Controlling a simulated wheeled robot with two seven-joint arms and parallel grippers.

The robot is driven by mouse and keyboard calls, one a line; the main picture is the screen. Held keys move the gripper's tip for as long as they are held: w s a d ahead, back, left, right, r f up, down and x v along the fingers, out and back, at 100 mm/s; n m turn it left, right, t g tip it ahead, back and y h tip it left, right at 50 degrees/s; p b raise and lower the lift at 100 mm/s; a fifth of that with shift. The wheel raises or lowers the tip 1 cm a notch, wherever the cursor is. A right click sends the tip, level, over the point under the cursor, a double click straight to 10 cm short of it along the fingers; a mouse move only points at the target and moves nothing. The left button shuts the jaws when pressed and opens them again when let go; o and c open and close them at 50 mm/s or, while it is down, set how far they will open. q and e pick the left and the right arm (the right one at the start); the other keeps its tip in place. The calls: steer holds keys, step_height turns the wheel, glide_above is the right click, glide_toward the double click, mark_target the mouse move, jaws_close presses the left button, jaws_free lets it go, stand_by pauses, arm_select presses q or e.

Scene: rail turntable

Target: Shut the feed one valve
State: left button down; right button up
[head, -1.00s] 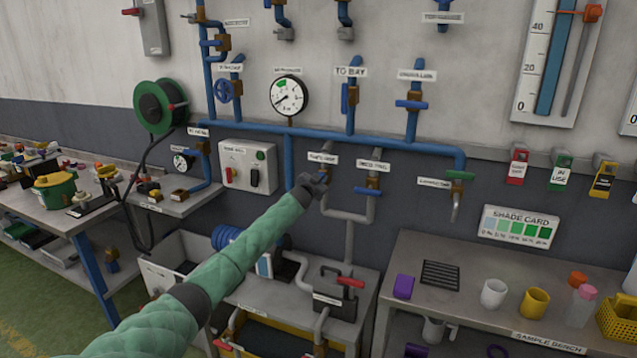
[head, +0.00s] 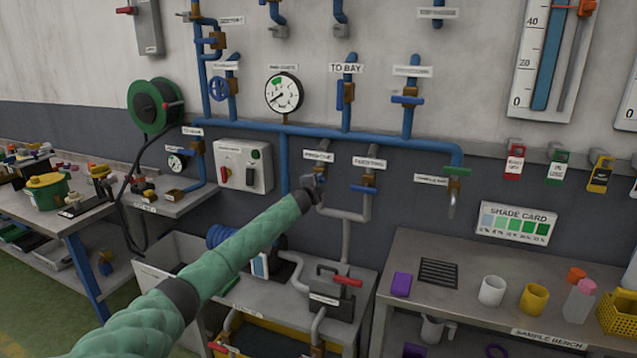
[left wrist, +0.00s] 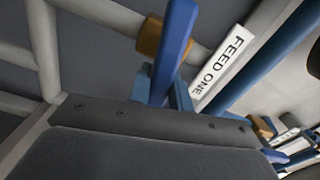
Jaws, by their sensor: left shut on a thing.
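The feed one valve sits under the FEED ONE label (head: 318,156), on a grey pipe below the blue main pipe. In the head view my left gripper (head: 312,182) covers most of this valve. In the left wrist view its blue handle (left wrist: 176,45) stands close before my gripper, with the brass valve body (left wrist: 150,36) behind it and the FEED ONE label (left wrist: 222,68) to the right. The handle looks to lie across the pale pipe there. My right gripper is not in view.
The feed two valve (head: 363,189), with a blue handle set crosswise, is close to the right of my gripper. A valve with a green handle (head: 457,171) is farther right. A grey switch box (head: 244,166) is to the left. The sample bench (head: 420,305) stands lower right.

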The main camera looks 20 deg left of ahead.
arm_select(q)
steer(key=shift+f+m, duration=0.2)
steer(key=shift+m, duration=0.5)
steer(key=shift+f+m, duration=0.1)
steer(key=shift+m, duration=0.2)
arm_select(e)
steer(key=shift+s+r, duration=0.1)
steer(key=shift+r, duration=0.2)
arm_select(q)
steer(key=shift+d+f+m, duration=0.1)
steer(key=shift+m, duration=0.2)
steer(key=c, duration=1.3)
jaws_free()
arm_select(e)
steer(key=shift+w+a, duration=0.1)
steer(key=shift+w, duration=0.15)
